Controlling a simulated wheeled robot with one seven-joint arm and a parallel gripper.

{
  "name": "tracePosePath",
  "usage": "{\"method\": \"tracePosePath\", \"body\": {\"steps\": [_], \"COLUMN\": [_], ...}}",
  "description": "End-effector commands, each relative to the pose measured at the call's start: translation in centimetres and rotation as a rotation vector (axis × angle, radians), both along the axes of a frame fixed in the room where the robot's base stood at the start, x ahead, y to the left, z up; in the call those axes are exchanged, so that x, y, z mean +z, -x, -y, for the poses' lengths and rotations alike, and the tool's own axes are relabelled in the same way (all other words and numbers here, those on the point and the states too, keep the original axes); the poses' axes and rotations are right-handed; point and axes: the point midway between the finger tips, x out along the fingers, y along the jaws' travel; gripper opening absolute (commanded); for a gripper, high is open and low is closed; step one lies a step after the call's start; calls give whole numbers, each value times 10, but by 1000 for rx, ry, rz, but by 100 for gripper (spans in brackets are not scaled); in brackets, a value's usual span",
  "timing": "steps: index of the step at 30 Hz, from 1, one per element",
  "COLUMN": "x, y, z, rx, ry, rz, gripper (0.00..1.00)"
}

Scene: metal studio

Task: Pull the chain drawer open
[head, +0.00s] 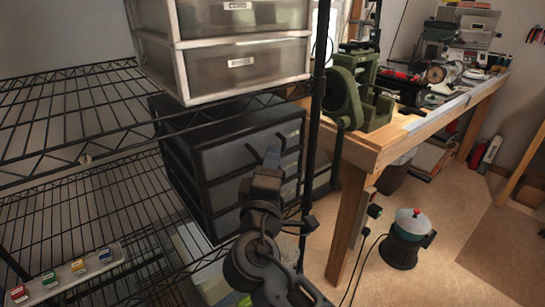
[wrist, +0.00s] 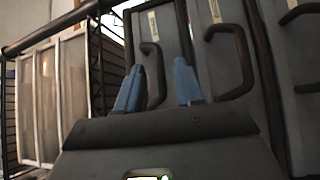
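A dark drawer unit (head: 235,165) stands on the wire rack, its stacked drawers closed. Their labels are too small to read, so I cannot tell which drawer is the chain drawer. My gripper (head: 271,157) is in front of the unit's upper drawer fronts. In the wrist view, which is turned sideways, the blue fingers of my gripper (wrist: 160,72) are apart. A dark drawer handle (wrist: 163,75) shows between them, partly behind the left finger; I cannot tell if they touch. A second handle (wrist: 245,62) is to the right of the fingers.
White-framed drawers (head: 240,62) sit on the shelf above the unit. A black rack post (head: 316,110) rises just right of it. A wooden workbench (head: 400,140) with a green machine (head: 350,98) is to the right.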

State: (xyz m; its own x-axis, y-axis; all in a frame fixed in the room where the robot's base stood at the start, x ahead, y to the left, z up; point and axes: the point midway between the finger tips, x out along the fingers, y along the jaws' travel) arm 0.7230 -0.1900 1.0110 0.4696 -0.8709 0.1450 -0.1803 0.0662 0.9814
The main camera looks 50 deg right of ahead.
Motion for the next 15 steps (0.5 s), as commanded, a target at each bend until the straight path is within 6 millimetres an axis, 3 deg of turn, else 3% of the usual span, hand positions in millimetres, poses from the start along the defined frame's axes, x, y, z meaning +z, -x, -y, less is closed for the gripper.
{"method": "tracePosePath", "body": {"steps": [4, 13, 15], "x": [2, 2, 2], "y": [-5, -6, -6], "z": [10, 12, 12], "rx": [-1, 0, 0], "ry": [1, 0, 0], "rz": [1, 0, 0], "gripper": [36, 36, 30]}}
